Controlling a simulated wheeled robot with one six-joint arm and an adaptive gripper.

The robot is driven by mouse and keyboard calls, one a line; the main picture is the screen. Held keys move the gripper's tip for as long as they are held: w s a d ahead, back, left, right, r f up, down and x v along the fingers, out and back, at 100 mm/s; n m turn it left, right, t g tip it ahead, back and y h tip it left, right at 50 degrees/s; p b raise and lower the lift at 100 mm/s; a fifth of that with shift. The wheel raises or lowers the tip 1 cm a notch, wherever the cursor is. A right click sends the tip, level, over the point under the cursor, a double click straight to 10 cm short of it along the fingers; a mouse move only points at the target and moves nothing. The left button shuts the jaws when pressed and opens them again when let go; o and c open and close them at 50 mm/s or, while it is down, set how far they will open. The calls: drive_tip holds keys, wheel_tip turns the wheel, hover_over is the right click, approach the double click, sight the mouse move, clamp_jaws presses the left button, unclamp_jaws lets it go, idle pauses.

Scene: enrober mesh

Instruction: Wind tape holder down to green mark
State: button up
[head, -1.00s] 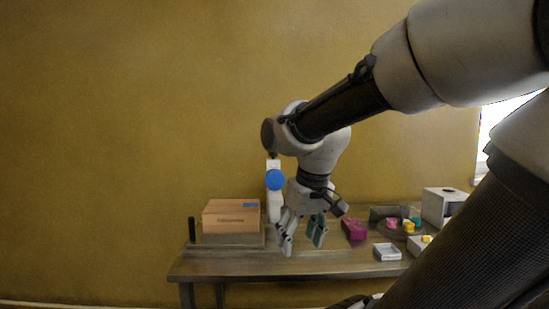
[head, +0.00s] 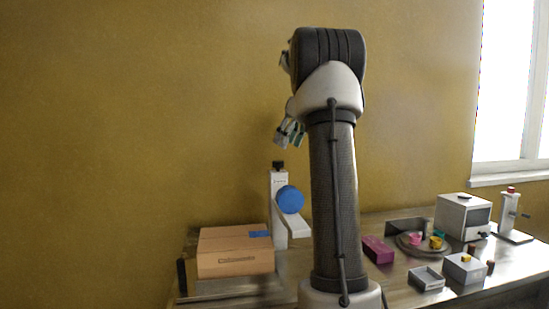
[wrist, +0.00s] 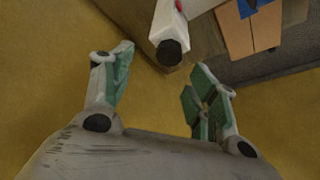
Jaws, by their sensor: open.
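The tape holder is a white upright stand (head: 279,215) with a black knob (head: 278,166) on top and a blue disc (head: 290,199) on its side. A pale block juts out low at its right. In the wrist view the stand (wrist: 165,18) points toward me, knob (wrist: 170,51) nearest, with a bit of red on its side. My gripper (head: 287,135) is open and empty above the knob, apart from it. In the wrist view my gripper (wrist: 160,68) has its fingers spread, with the knob just beyond the gap between them. I cannot make out a green mark.
A taped cardboard box (head: 235,262) stands left of the holder. To the right are a magenta block (head: 378,249), a round plate (head: 408,249) with coloured pieces, an open tray (head: 427,279), a grey machine (head: 463,216) and a red-topped stand (head: 507,211).

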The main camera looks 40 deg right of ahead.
sight(278, 166)
drive_tip(key=f, duration=0.2)
drive_tip(key=w+a+f+n, duration=0.1)
drive_tip(key=f, duration=0.1)
drive_tip(key=w+a+f+n, duration=0.1)
drive_tip(key=f, duration=0.1)
drive_tip(key=shift+w+a+f, duration=0.1)
drive_tip(key=shift+w+f, duration=0.05)
drive_tip(key=shift+f, duration=0.2)
drive_tip(key=shift+c, duration=0.2)
drive_tip(key=c, duration=1)
